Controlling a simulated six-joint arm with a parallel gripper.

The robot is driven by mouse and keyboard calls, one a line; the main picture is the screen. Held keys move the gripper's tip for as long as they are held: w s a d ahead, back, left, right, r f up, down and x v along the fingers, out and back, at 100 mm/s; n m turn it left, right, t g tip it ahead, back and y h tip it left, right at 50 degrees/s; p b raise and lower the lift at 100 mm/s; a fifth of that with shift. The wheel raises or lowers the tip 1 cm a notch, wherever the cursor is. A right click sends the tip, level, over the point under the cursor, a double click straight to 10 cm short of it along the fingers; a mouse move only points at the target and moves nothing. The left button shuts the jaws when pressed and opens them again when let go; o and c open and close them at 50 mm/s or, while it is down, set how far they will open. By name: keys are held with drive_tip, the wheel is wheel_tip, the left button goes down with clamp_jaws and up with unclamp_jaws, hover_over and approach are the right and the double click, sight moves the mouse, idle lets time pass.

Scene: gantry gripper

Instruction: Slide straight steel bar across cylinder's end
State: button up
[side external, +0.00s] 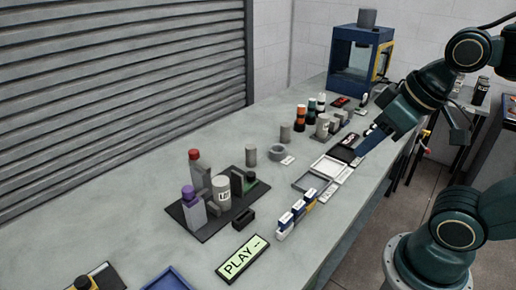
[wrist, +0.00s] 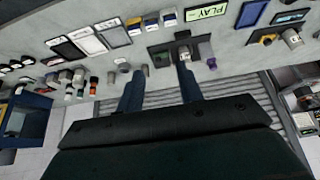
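My gripper (side external: 366,146) hangs over the right edge of the table, low near the flat trays, its blue fingers partly overlapping each other in the side view. In the wrist view my gripper (wrist: 160,76) has its two blue fingers wide apart, with nothing between them. A plain grey cylinder (side external: 251,155) stands upright on the table left of the gripper, beside a short grey ring (side external: 277,152). Another grey cylinder (side external: 285,132) stands farther back. I cannot tell which cylinder the task means. I cannot pick out a straight steel bar in either view.
A dark tray (side external: 183,221) holds several upright parts, including a purple-topped bottle (side external: 193,207). A PLAY sign (side external: 242,259) lies in front. Small blue-and-white boxes (side external: 297,212) and flat trays (side external: 312,182) line the right edge. A blue machine (side external: 359,60) stands at the back.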

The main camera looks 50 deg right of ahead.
drive_tip(key=o, duration=0.3)
drive_tip(key=w+a+r+g, duration=0.1)
drive_tip(key=w+r, duration=0.3)
drive_tip(key=w, duration=0.5)
drive_tip(key=w+a+r+n+g, duration=0.1)
drive_tip(key=w+r, duration=0.2)
drive_tip(key=w, duration=0.5)
drive_tip(key=w+a+r+g, duration=0.1)
drive_tip(key=w+r, duration=0.3)
drive_tip(key=w, duration=0.5)
drive_tip(key=w+a+f+g, duration=0.1)
drive_tip(key=w+a+f, duration=0.1)
drive_tip(key=w+f, duration=0.5)
drive_tip(key=w+a+f+n+g, duration=0.1)
drive_tip(key=w+a+f, duration=0.2)
drive_tip(key=w+f, duration=0.4)
drive_tip(key=shift+w+f+g, duration=0.25)
drive_tip(key=shift+w+g, duration=0.05)
drive_tip(key=shift+w, duration=2.1)
drive_tip(key=shift+f, duration=0.2)
